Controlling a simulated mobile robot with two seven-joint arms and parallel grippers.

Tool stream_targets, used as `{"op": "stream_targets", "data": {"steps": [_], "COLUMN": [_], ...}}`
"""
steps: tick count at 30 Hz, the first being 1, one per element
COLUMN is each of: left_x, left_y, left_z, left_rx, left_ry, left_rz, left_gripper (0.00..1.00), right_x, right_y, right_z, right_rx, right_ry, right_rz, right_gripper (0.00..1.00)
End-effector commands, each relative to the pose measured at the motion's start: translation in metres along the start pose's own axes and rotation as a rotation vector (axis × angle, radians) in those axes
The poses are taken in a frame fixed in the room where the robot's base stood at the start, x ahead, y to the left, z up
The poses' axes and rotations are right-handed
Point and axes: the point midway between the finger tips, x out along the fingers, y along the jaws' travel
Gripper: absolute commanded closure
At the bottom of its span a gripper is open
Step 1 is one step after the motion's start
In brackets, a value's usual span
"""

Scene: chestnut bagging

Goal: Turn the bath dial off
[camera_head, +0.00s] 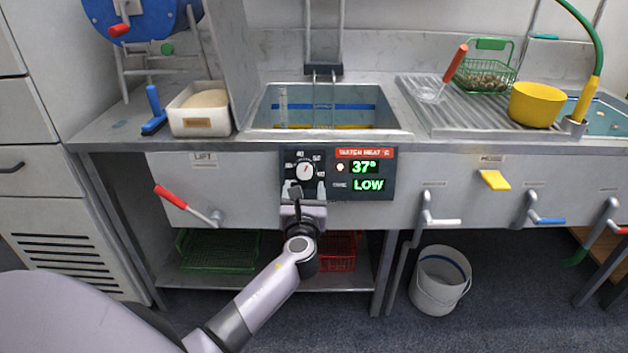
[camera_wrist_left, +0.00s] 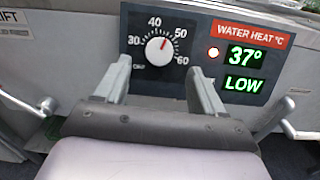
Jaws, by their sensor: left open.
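The round white bath dial (camera_head: 304,171) is on the dark control panel (camera_head: 377,172) on the sink's front. Its red pointer tilts up and right, between the 40 and 50 marks; the dial also shows in the left wrist view (camera_wrist_left: 159,51). A green display (camera_head: 366,168) reads 37° and LOW, with a lit lamp beside it. My left gripper (camera_head: 305,189) is open and empty just below and in front of the dial. In the left wrist view its fingers (camera_wrist_left: 160,68) stand on either side below the dial, apparently apart from it. My right gripper is not in view.
The sink basin (camera_head: 400,133) is above the panel. A red-handled lever (camera_head: 171,197) sticks out to the left. Levers with white (camera_head: 446,221) and blue (camera_head: 548,220) grips are to the right. A white bucket (camera_head: 438,287) stands on the floor. Baskets sit on the shelf below.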

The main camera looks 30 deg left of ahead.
Motion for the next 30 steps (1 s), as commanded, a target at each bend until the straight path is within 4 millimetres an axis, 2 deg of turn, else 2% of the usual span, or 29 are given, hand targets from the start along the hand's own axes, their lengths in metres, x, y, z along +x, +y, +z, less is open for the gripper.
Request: {"op": "stream_targets", "data": {"steps": [6, 12, 24, 29, 30], "left_x": [0.032, 0.051, 0.057, 0.057, 0.057], "left_y": [0.0, 0.0, 0.0, 0.0, 0.0], "left_z": [-0.001, -0.001, 0.0, 0.0, -0.001], "left_rx": [-0.004, -0.004, -0.005, -0.005, -0.005], "left_ry": [0.0, 0.001, 0.002, 0.002, 0.002], "left_rz": [0.001, 0.0, -0.001, -0.001, -0.001], "left_gripper": [0.31, 0.31, 0.31, 0.83, 0.87], "right_x": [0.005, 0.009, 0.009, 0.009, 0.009], "right_y": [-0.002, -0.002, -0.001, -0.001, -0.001], "right_z": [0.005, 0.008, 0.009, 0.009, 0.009], "right_rx": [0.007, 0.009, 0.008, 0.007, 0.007], "right_ry": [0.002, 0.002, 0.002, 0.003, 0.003], "right_rz": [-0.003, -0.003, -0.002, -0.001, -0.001], "right_gripper": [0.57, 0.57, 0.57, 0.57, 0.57]}}
